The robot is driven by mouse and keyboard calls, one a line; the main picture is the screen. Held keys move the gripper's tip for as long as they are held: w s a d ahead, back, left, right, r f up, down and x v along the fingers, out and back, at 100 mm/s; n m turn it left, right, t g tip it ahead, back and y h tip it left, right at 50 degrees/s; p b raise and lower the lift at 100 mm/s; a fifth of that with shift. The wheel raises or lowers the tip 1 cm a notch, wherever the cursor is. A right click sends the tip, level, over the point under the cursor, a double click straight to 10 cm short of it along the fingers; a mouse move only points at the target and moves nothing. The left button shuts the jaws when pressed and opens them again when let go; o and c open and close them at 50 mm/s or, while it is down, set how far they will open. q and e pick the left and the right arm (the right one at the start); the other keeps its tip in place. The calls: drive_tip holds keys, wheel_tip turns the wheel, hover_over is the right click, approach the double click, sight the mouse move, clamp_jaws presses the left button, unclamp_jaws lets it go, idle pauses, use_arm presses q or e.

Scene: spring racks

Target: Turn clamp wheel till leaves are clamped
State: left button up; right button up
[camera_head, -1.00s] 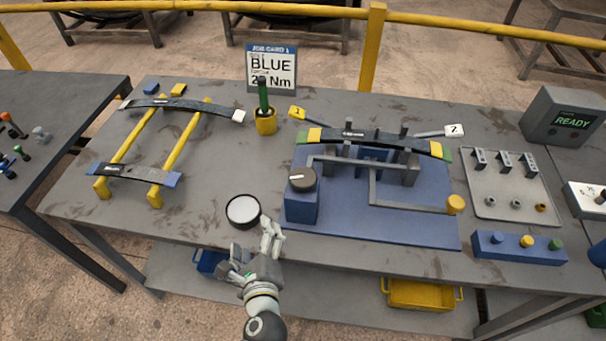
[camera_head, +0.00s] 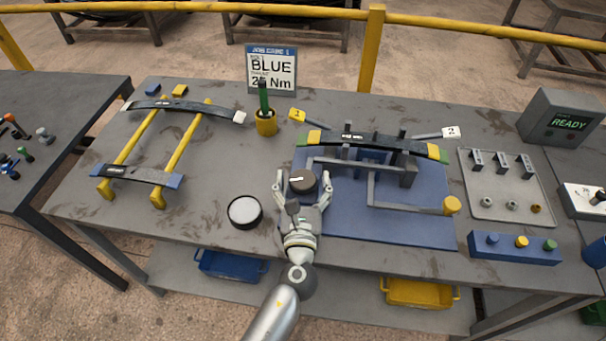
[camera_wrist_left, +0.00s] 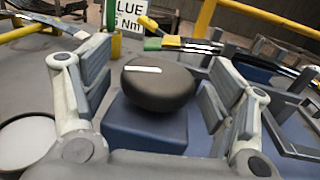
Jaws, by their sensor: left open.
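The clamp wheel (camera_head: 302,181) is a dark round knob with a white mark, on a blue block at the left of the blue clamp fixture (camera_head: 400,226). In the left wrist view the wheel (camera_wrist_left: 158,82) sits between the fingers. My left gripper (camera_head: 304,187) is open around the wheel, one finger on each side, with gaps in the left wrist view. The dark leaves (camera_head: 370,141), with yellow and green ends, lie across the top of the fixture. My right gripper is not in view.
A round white-topped dish (camera_head: 244,211) stands just left of my gripper. A yellow-ended lever (camera_head: 452,205) is at the fixture's right. More leaves (camera_head: 185,108) lie on yellow rails (camera_head: 130,145) at the left. A grey parts tray (camera_head: 508,211) is at the right.

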use_arm(q)
drive_tip(key=shift+w+d, duration=0.1)
drive_tip(key=shift+w, duration=0.65)
drive_tip(key=c, duration=1)
